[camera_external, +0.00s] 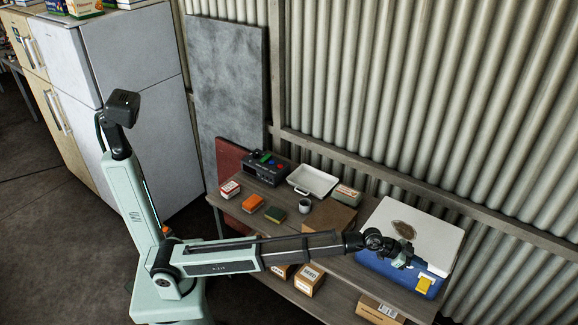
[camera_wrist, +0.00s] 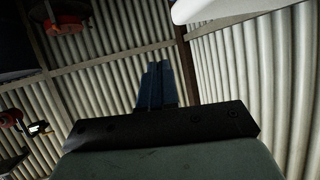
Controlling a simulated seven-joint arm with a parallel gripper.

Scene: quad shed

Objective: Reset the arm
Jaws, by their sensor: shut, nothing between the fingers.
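My arm reaches across the picture in the external view, from its base at the lower left to the right end of the wooden table. My gripper (camera_external: 403,258) is beside the front top edge of a blue cooler (camera_external: 385,266) with a white lid (camera_external: 425,235). Whether it touches the cooler I cannot tell. In the wrist view the two blue fingers of my gripper (camera_wrist: 157,70) are together with nothing between them. Corrugated wall (camera_wrist: 110,90) fills most of the view behind them.
On the table stand a dark control box (camera_external: 266,168), a white tray (camera_external: 313,181), a grey cup (camera_external: 305,206) and several small boxes. Cartons (camera_external: 309,280) sit on the lower shelf. A fridge (camera_external: 140,90) stands at left. The floor (camera_external: 40,220) at left is clear.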

